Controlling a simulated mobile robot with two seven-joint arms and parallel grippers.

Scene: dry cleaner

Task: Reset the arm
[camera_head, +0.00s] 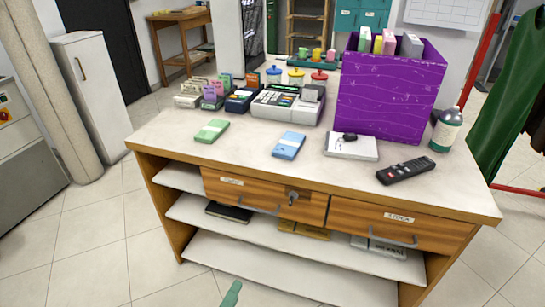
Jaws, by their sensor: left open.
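Only a small teal tip of my left gripper (231,293) shows, at the bottom edge, in front of the counter (300,262) and low over the tiled floor. It is open, and nothing shows in it. The rest of that gripper and the arm are out of the frame. My right gripper is not in view.
On the counter are a green packet (212,131), a blue packet (289,145), a cash register (287,104), a purple box (387,92), a black remote (405,171) and a bottle (446,130). Two drawers look shut. The tiled floor (85,245) at left is clear.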

